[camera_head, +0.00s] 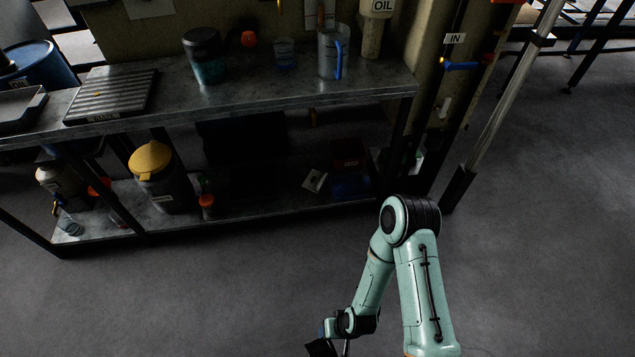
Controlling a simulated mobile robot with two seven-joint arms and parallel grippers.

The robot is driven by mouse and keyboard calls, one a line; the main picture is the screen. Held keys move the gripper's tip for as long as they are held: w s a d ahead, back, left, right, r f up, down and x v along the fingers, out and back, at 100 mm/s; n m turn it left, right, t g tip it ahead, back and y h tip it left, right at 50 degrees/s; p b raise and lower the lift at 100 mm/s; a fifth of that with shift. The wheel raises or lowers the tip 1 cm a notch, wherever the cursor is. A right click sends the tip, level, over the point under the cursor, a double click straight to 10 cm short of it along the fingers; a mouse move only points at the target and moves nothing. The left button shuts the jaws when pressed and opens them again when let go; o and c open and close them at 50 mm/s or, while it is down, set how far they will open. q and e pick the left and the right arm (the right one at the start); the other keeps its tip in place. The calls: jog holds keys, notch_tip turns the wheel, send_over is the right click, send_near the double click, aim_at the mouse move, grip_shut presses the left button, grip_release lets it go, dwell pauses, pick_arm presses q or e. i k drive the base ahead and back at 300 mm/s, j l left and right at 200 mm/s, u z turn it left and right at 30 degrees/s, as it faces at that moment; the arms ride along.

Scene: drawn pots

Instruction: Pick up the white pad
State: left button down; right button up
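A small whitish square piece (314,181), which looks like the white pad, lies on the lower shelf of the metal bench, right of its middle. A dark spot shows on it. One teal arm of mine, apparently the right, rises from the bottom edge, bends at the elbow and comes back down. Its dark gripper (322,347) is at the bottom edge, over the floor in front of the bench and well away from the pad. The gripper is partly cut off, so its fingers cannot be read. My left gripper is not in view.
A dark red and blue box (349,182) stands right of the pad. A yellow-lidded container (154,170) and a small red-capped bottle (208,206) stand left on the lower shelf. The upper shelf (270,92) overhangs it. The floor in front is clear.

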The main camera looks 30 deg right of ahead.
aim_at(315, 181)
jog(key=i+l, duration=0.25)
jog(key=i, duration=0.15)
jog(key=i+l, duration=0.25)
jog(key=i, duration=0.2)
jog(key=i+l, duration=0.25)
jog(key=i, duration=0.15)
jog(key=i+l, duration=0.2)
jog(key=i, duration=0.25)
